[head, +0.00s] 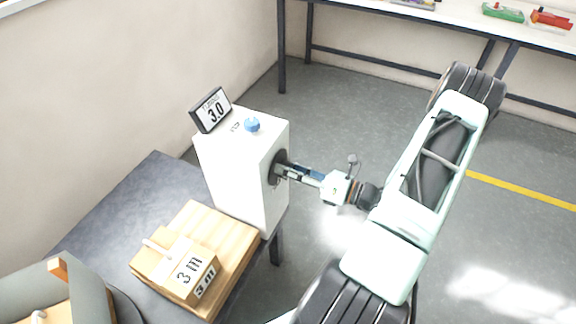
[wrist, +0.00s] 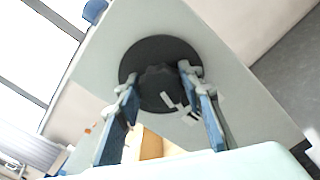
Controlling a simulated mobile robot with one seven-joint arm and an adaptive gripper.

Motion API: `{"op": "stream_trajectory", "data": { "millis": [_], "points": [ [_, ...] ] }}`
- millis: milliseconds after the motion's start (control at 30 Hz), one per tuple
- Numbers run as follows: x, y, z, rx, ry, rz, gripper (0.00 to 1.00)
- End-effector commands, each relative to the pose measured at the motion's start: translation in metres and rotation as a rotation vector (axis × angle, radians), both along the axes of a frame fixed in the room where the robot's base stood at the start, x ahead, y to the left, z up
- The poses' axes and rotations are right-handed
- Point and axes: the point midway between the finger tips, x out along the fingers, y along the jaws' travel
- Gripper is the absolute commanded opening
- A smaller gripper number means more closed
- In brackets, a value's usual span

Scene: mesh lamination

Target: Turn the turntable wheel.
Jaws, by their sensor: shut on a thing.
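The turntable wheel is a round black disc (head: 274,167) on the right side of a white cabinet (head: 232,175). In the wrist view the wheel (wrist: 188,52) fills the middle, with a raised dark knob (wrist: 157,86) at its centre. My gripper (head: 287,170) reaches in from the right and touches the wheel. In the wrist view my gripper (wrist: 158,88) has one finger on each side of the knob, shut on it. The fingertips partly cover the disc. White marks show at the knob's lower right.
A display (head: 211,110) reading 3.0 and a blue knob (head: 252,125) are on top of the cabinet. Wooden blocks marked 3 m (head: 178,268) sit on a board on the dark table (head: 105,215). A workbench (head: 460,22) stands behind.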

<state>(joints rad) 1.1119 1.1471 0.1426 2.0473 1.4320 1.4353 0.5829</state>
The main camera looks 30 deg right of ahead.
Motion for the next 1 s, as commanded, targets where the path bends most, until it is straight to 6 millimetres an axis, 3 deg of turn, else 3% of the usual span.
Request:
{"op": "stream_trajectory", "data": {
  "millis": [267, 300, 467, 767, 1000],
  "points": [
    [0.0, 0.0, -0.001, 0.002, 0.001, 0.0, 0.1],
    [0.0, 0.0, -0.001, 0.002, 0.001, 0.0, 0.36],
    [0.0, 0.0, 0.0, 0.001, 0.002, 0.001, 0.53],
    [-0.001, -0.001, 0.0, 0.002, 0.001, 0.0, 0.53],
    [-0.026, -0.022, -0.001, 0.0, 0.003, -0.003, 0.53]
  ]
}}
